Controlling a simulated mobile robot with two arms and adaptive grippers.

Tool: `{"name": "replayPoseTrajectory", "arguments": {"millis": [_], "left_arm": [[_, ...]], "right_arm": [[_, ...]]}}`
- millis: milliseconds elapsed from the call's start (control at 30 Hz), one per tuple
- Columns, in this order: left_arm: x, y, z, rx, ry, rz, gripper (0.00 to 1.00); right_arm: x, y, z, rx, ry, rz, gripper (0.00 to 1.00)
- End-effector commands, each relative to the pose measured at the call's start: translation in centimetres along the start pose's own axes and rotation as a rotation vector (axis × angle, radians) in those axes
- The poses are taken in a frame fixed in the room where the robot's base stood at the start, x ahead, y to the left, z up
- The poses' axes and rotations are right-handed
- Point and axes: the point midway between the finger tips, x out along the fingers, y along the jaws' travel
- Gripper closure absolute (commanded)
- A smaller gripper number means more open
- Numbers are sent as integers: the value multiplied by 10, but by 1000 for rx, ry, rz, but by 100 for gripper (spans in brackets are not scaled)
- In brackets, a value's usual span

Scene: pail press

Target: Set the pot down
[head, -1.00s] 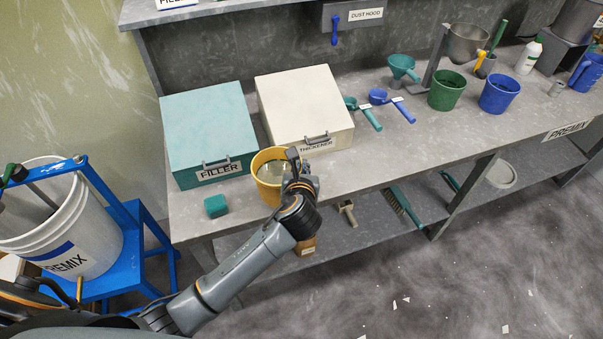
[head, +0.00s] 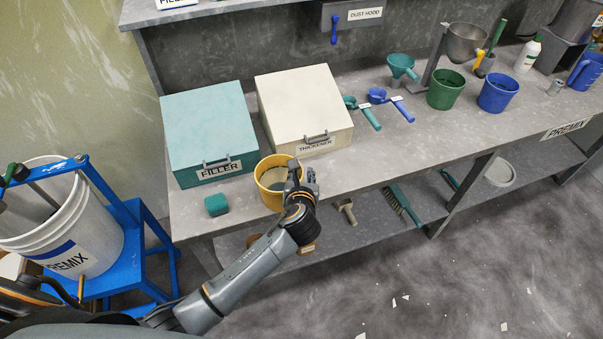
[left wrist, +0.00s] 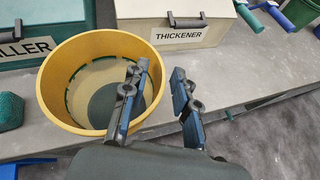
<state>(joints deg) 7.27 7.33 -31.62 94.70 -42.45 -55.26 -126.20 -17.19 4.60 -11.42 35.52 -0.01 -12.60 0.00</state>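The yellow pot (head: 268,199) stands upright on the grey bench, near its front edge, in front of the teal and cream boxes. It also shows in the left wrist view (left wrist: 72,127), with a pale inside and a darker grey round patch at the bottom. My left gripper (head: 302,172) is at the pot's right side. In the left wrist view its fingers (left wrist: 159,70) are spread apart, one over the pot's opening and one outside, with the pot's wall between them. A clear gap shows beside the wall. My right gripper is not in view.
The teal filler box (head: 208,130) and cream thickener box (head: 303,105) stand behind the pot. A green sponge (head: 216,205) lies to its left. Scoops (head: 400,108) and green and blue pails (head: 447,92) are further right. A white premix bucket (head: 75,240) stands at left.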

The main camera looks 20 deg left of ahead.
Motion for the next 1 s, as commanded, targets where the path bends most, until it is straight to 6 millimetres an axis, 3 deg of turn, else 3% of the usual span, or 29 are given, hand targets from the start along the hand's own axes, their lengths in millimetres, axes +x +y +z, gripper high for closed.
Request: {"name": "replayPoseTrajectory", "arguments": {"millis": [267,700,1000], "left_arm": [[-8,0,0,0,1,0,72],[-95,0,1,-2,0,-1,72],[-120,0,2,-1,0,1,72]], "right_arm": [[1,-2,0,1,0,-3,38],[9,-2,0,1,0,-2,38],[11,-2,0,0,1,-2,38]]}}
